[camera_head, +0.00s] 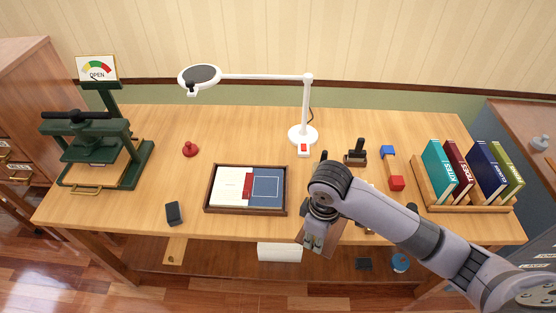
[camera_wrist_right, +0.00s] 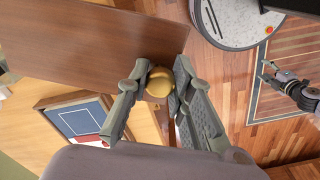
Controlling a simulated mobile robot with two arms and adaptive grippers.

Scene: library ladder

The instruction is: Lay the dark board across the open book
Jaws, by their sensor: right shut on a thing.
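The open book (camera_head: 229,187) lies in a dark-rimmed tray (camera_head: 246,212) at the middle front of the table, with a white page, a red strip and a blue panel. Part of it shows in the right wrist view (camera_wrist_right: 82,119). My right gripper (camera_wrist_right: 158,85) is shut on the round brass knob of the dark board (camera_wrist_right: 85,45). In the head view the board (camera_head: 327,236) is mostly hidden under my right gripper (camera_head: 313,240), at the table's front edge, right of the tray and apart from it. My left gripper (camera_wrist_right: 268,72) shows only in the wrist view, with its fingers apart and empty.
A white lamp (camera_head: 303,135) stands behind the tray. A black phone-like item (camera_head: 174,213) and a red knobbed piece (camera_head: 190,149) lie left of it. A green press (camera_head: 95,150) stands far left; a book rack (camera_head: 467,207) stands right, past red and blue blocks (camera_head: 397,183).

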